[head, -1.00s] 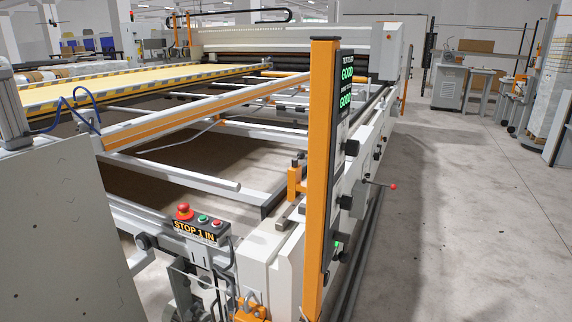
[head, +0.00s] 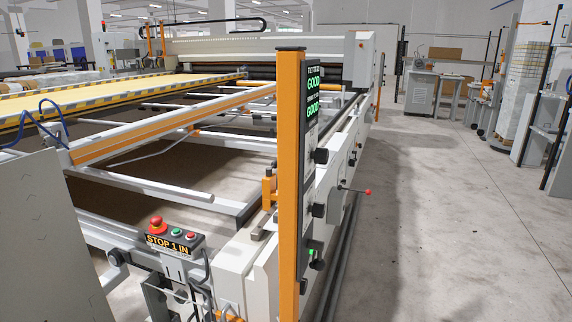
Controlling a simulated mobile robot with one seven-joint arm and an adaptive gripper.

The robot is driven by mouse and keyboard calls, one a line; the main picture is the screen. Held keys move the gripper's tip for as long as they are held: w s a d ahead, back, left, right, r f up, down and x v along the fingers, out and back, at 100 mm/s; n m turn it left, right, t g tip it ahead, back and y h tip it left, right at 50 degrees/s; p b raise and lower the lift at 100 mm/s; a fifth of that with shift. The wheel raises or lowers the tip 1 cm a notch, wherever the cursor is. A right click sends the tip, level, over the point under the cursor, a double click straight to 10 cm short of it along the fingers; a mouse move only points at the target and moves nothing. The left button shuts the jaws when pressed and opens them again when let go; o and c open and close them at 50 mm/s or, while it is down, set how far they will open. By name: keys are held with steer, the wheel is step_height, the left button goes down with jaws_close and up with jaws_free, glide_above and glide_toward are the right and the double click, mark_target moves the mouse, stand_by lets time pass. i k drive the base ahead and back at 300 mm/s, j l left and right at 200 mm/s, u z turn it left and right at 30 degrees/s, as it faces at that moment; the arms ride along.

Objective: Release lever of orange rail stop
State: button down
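A small orange block (head: 268,190), which looks like the rail stop, stands on the near end of the machine's white side rail, just left of a tall orange post. It has a dark top; I cannot make out a separate lever on it. A thin lever with a red knob (head: 368,192) sticks out to the right from the rail's outer side, beyond the post. I cannot tell whether it belongs to the orange block. My gripper is not in view.
The tall orange post (head: 290,180) with a lit display (head: 313,92) stands in front of the rail. A control box (head: 175,243) with a red button sits at the near left. Grey floor (head: 450,240) on the right is clear. Workbenches and shelves stand farther back.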

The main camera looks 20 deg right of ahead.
mark_target(274, 163)
steer(key=k+l, duration=0.1)
steer(key=l, duration=0.95)
steer(key=i+l, duration=0.1)
steer(key=l, duration=0.3)
steer(key=i+l+z, duration=0.1)
steer(key=l, duration=0.3)
steer(key=i+l, duration=0.15)
steer(key=l, duration=0.25)
steer(key=i+l+z, duration=0.15)
steer(key=i+l, duration=0.7)
steer(key=i, duration=0.2)
steer(key=j, duration=0.25)
steer(key=i+j, duration=0.15)
steer(key=j, duration=0.1)
